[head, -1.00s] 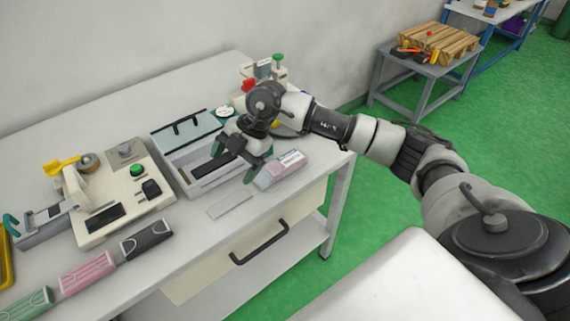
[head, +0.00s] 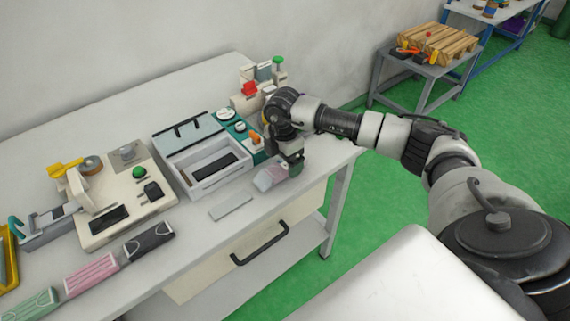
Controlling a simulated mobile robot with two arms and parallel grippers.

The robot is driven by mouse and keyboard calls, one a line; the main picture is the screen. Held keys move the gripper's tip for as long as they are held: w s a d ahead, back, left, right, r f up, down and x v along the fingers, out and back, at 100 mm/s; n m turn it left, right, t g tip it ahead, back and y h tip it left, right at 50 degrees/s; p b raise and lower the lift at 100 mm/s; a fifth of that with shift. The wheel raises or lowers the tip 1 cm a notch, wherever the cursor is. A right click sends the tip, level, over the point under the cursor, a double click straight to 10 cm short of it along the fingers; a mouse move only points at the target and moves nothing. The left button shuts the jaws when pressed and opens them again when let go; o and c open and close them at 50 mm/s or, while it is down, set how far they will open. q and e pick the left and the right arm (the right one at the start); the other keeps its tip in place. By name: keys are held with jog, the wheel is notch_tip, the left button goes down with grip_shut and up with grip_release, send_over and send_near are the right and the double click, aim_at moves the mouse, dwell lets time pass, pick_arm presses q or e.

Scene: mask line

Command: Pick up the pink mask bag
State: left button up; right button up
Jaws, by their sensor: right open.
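Another pink striped bag (head: 92,274) lies at the front left, between a green bag (head: 28,303) and a black bag (head: 149,241). My right gripper (head: 291,168) is open, pointing down at the right end of the pink-and-white pack. Whether its fingers touch the pack is hard to tell. My left gripper is out of view.
An open white box (head: 222,182) with a dark item inside stands left of the right gripper. A flat light plate (head: 231,207) lies in front. A cream machine (head: 157,206) stands further left. A teal panel (head: 240,134) and small devices are behind.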

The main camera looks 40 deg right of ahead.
jog(key=shift+f, duration=1.2)
jog(key=c, duration=1)
jog(key=shift+r, duration=0.15)
